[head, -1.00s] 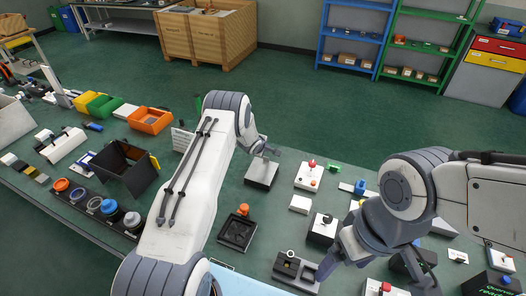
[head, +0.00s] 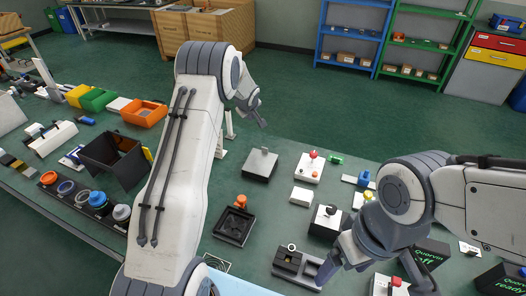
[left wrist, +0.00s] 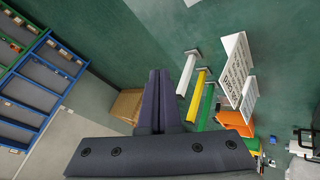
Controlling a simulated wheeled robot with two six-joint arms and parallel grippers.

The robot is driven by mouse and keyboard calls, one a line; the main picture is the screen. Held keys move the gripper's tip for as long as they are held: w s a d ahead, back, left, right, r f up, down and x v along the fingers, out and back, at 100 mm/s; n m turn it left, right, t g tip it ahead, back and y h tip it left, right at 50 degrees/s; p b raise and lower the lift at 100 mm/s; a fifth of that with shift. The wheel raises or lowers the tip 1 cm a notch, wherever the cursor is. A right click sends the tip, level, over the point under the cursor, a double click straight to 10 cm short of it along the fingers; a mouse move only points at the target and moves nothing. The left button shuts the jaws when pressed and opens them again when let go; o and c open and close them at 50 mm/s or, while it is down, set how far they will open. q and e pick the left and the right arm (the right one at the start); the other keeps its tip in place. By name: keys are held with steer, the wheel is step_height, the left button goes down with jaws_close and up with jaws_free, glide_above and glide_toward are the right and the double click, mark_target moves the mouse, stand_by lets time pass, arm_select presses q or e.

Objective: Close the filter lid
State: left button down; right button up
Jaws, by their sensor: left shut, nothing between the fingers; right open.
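A black square housing (head: 233,225) with a dark recess sits on the green bench, just right of my left forearm in the head view. An orange knob (head: 240,201) stands at its far edge, perhaps on a raised lid; I cannot tell the lid's angle. My left gripper (head: 263,122) is shut and empty, above and beyond the housing, clear of it. Its closed fingers (left wrist: 160,100) show in the left wrist view, with floor behind; the housing is not seen there. My right gripper (head: 372,275) is open at the lower right, apart from the housing.
A grey block (head: 260,165) and a white box with a red knob (head: 309,168) stand beyond the housing. A dark device (head: 298,264) lies to its right, near the right gripper. An open black bin (head: 112,158) and an orange tray (head: 144,114) are left of my left arm.

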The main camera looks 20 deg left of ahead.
arm_select(q)
steer(key=s+m+g+b, duration=0.2)
steer(key=m+b, duration=0.3)
steer(key=m, duration=0.1)
steer(key=m+g+h+b, duration=0.1)
steer(key=m+h+b, duration=0.2)
steer(key=m, duration=0.3)
glide_above(263, 155)
step_height(263, 155, down, 12)
arm_select(e)
step_height(263, 155, down, 9)
steer(key=shift+f, duration=0.1)
